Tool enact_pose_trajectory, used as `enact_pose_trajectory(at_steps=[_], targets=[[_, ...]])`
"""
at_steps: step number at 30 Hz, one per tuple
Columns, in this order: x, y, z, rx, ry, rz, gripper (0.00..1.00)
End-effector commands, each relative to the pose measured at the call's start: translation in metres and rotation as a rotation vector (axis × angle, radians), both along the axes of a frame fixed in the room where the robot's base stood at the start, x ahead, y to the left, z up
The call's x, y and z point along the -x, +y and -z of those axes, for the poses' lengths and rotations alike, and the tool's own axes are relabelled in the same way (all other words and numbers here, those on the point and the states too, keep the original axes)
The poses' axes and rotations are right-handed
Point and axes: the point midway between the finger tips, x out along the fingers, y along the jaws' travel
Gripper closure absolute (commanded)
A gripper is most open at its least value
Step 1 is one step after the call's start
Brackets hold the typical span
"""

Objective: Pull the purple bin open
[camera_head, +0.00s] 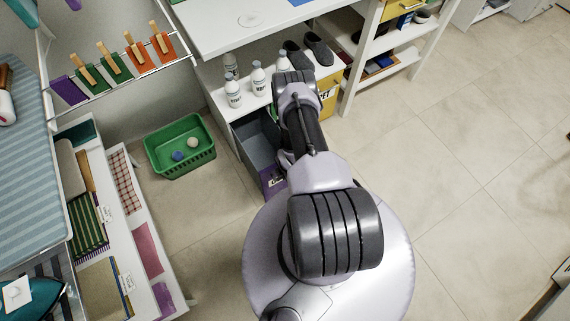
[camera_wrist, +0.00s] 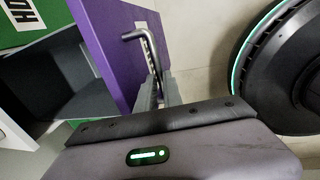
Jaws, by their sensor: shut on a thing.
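The purple bin stands pulled out from under the white counter, its grey inside (camera_head: 256,140) open to view. Its purple front (camera_head: 272,181) is partly hidden by my arm. In the wrist view the purple front (camera_wrist: 108,50) stands upright with a bent grey metal handle (camera_wrist: 140,36) on its outer face. My gripper (camera_wrist: 158,88) is shut on this handle, at its lower end in the picture. In the head view my gripper is hidden behind my arm.
A green bin (camera_wrist: 30,22) sits beside the purple one, and a yellow bin (camera_head: 329,98) is farther right. White bottles (camera_head: 233,92) and dark shoes (camera_head: 318,48) stand above. A green basket (camera_head: 180,146) is on the floor at left. Floor at right is clear.

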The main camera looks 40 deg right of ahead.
Motion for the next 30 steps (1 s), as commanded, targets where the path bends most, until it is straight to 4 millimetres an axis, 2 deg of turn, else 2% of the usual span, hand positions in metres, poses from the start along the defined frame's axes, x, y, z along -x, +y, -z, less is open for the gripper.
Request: enact_pose_trajectory(at_steps=[9, 10, 13, 23, 26, 30], targets=[[0.0, 0.0, 0.0, 0.0, 0.0, 0.0, 1.0], [0.0, 0.0, 0.0, 0.0, 0.0, 0.0, 0.85], [0.0, 0.0, 0.0, 0.0, 0.0, 0.0, 0.67], [0.0, 0.0, -0.003, 0.0, 0.0, 0.0, 0.67], [0.001, 0.0, -0.017, 0.001, -0.001, 0.001, 0.67], [0.007, 0.001, -0.054, 0.0, -0.001, 0.001, 0.67]])
